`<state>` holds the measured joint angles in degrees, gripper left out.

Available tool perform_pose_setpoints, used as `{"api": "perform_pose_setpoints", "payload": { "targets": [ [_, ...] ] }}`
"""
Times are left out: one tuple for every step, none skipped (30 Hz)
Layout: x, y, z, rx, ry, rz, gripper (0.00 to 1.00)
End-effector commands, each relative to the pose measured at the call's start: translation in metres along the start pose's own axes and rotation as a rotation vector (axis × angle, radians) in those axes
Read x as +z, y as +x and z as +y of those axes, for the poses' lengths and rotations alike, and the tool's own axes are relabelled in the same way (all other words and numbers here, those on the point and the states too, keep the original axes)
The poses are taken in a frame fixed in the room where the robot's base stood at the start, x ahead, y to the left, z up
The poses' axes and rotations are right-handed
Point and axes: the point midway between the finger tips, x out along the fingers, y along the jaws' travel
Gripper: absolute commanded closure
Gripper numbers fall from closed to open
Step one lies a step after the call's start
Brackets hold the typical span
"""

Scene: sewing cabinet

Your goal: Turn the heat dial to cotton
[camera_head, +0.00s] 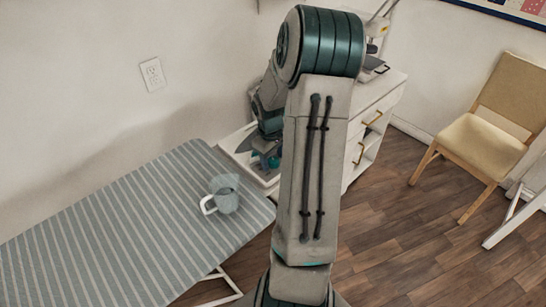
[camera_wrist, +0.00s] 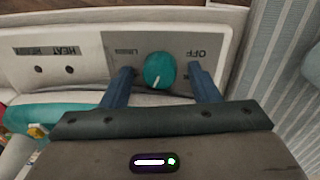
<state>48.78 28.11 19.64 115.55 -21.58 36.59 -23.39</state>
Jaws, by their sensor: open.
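The heat dial (camera_wrist: 160,70) is a round teal knob on a grey plate (camera_wrist: 180,42) in the wrist view. A short white mark on it points toward the picture's bottom. Upside-down lettering reads OFF right of the dial, and a smaller word at its left looks like LINEN. I cannot make out a cotton label. My gripper (camera_wrist: 161,68) is open, with one dark blue finger on each side of the dial. A narrow gap shows beside each finger, so it does not look clamped. In the head view my arm hides the dial.
A white panel with HEAT lettering (camera_wrist: 52,50) lies left of the dial. A striped ironing board (camera_head: 110,235) with a grey mug (camera_head: 226,194) stands left of my arm. A white drawer cabinet (camera_head: 372,125) stands behind, and a chair (camera_head: 485,145) at right.

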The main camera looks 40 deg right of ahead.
Motion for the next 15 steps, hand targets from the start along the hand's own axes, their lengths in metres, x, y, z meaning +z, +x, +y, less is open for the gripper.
{"api": "perform_pose_setpoints", "payload": {
  "targets": [
    [0.0001,0.0011,-0.0002,0.000,0.000,0.000,0.45],
    [0.0000,0.0014,-0.0002,0.000,0.000,0.000,0.45],
    [0.0000,0.0015,-0.0001,0.000,0.000,0.000,0.45],
    [0.0000,0.0015,-0.0001,0.000,0.000,0.000,0.45],
    [0.0000,0.0015,-0.0001,0.000,0.000,0.000,0.45],
    [0.0000,0.0014,-0.0001,0.000,0.000,0.000,0.45],
    [0.0000,0.0014,-0.0001,0.000,0.000,0.000,0.45],
    [0.0000,0.0013,-0.0001,0.000,0.000,0.000,0.45],
    [0.0001,0.0013,-0.0001,0.000,0.000,0.000,0.56],
    [0.0000,0.0012,-0.0001,0.000,0.000,0.000,0.64],
    [0.0000,0.0012,-0.0001,0.000,0.000,0.000,0.73],
    [0.0001,0.0012,-0.0001,0.000,0.000,0.000,0.84],
    [0.0001,0.0012,-0.0001,0.000,0.000,0.000,0.89],
    [0.0000,0.0011,-0.0001,0.000,0.000,0.000,0.89],
    [0.0001,0.0011,-0.0001,0.000,0.000,0.000,0.89]
  ]
}}
